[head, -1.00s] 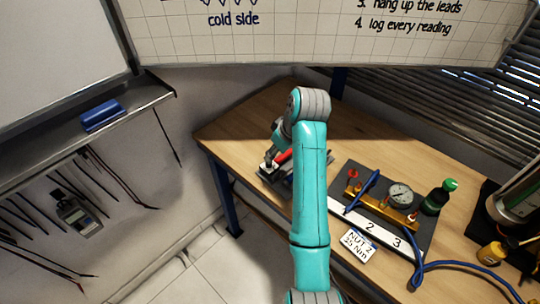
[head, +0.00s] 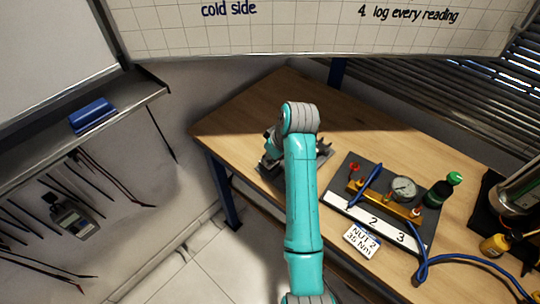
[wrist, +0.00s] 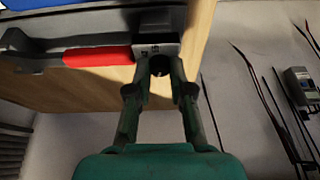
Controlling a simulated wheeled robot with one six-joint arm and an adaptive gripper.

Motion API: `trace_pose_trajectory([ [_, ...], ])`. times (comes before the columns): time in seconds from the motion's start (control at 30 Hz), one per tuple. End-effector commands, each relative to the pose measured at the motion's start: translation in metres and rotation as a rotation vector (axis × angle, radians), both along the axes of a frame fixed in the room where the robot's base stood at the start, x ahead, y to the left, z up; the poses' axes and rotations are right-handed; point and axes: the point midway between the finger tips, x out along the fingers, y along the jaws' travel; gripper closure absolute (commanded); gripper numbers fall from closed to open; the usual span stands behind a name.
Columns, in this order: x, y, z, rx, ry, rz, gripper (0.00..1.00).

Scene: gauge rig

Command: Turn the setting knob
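In the wrist view a tool with a red grip (wrist: 98,56) lies in a dark cradle (wrist: 30,44). A grey end block (wrist: 152,46) with small dark marks joins the grip. A dark round knob (wrist: 160,66) is at the end of this block. My gripper (wrist: 160,70) has its two fingers parted, one on each side of the knob. I cannot tell whether the fingertips touch it. In the head view my arm hides the gripper, grip and knob; part of the cradle (head: 324,148) shows.
On the wooden bench (head: 240,118), a dark board with a numbered strip (head: 354,212), a gauge (head: 403,188) and a blue hose (head: 455,256) are to the right. A green-capped bottle (head: 440,192) stands beside it. The whiteboard ledge (head: 140,92) is at left.

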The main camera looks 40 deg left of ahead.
Motion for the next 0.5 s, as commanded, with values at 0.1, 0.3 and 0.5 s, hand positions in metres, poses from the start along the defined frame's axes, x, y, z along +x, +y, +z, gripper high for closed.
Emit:
trace_pose_trajectory([
  [0.1, 0.0, 0.0, -0.0001, 0.0, 0.0, 0.0, 1.0],
  [0.3, -0.0003, 0.0001, -0.0003, 0.0, 0.001, -0.012, 1.0],
  [0.5, -0.0011, 0.0003, -0.0002, 0.0, -0.001, -0.077, 1.0],
])
